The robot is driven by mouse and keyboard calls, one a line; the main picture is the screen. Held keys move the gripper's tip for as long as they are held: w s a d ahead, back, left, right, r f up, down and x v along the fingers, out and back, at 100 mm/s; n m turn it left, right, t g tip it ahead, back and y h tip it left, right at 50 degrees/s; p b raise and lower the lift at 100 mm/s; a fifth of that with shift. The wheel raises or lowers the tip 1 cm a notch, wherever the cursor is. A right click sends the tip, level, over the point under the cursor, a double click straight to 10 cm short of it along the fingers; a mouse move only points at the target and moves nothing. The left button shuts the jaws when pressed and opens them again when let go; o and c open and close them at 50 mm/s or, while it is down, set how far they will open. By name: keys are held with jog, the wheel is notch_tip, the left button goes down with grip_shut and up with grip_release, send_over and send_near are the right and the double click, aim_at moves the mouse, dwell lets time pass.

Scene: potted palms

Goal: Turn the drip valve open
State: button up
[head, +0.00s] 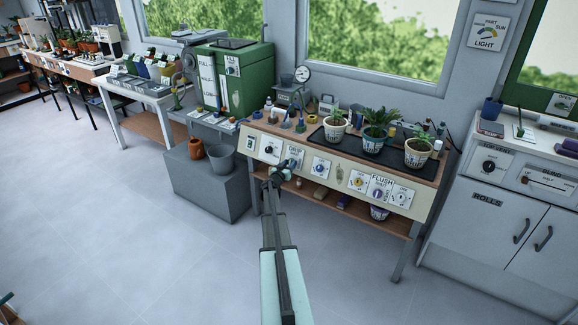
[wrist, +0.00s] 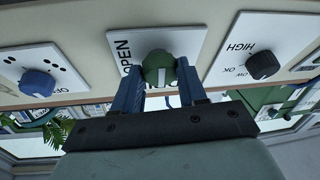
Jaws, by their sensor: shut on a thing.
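The drip valve is a round green knob (wrist: 158,66) on a white plate (wrist: 182,36) in the wrist view. The word OPEN stands on the plate to the left of the knob; other lettering below it is mostly covered. A pale mark shows on the knob, upright in the picture. My gripper (wrist: 160,72) has its two blue fingers on either side of the knob and is shut on it. In the head view my gripper (head: 283,170) is at the bench's front panel and partly hides the valve plate (head: 295,153).
A plate with a black knob (wrist: 262,66) marked HIGH, OK and LOW is close on the right, and one with a blue knob (wrist: 37,83) on the left. Potted palms (head: 378,125) stand on the bench. A grey pot (head: 221,159) stands on a low block to the left.

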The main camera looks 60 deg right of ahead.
jog(key=c, duration=0.4)
jog(key=shift+w+m, duration=0.1)
jog(key=shift+m, duration=0.3)
jog(key=m+g, duration=0.1)
jog(key=m, duration=0.2)
jog(key=shift+w+m+g, duration=0.15)
jog(key=shift+m+g, duration=0.25)
jog(key=m+g, duration=0.1)
jog(key=m, duration=0.2)
jog(key=m+g, duration=0.2)
jog(key=shift+w+m, duration=0.1)
jog(key=shift+m, duration=0.3)
jog(key=m+g, duration=0.1)
jog(key=m, duration=0.1)
jog(key=m+y, duration=0.1)
jog(key=m, duration=0.2)
jog(key=shift+w+m+g, duration=0.1)
jog(key=shift+m+g, duration=0.2)
jog(key=shift+g, duration=0.1)
jog(key=m+y, duration=0.1)
jog(key=m, duration=0.1)
jog(key=m+g+y, duration=0.1)
jog(key=m, duration=0.2)
jog(key=shift+r+m, duration=0.15)
jog(key=shift+m, duration=0.45)
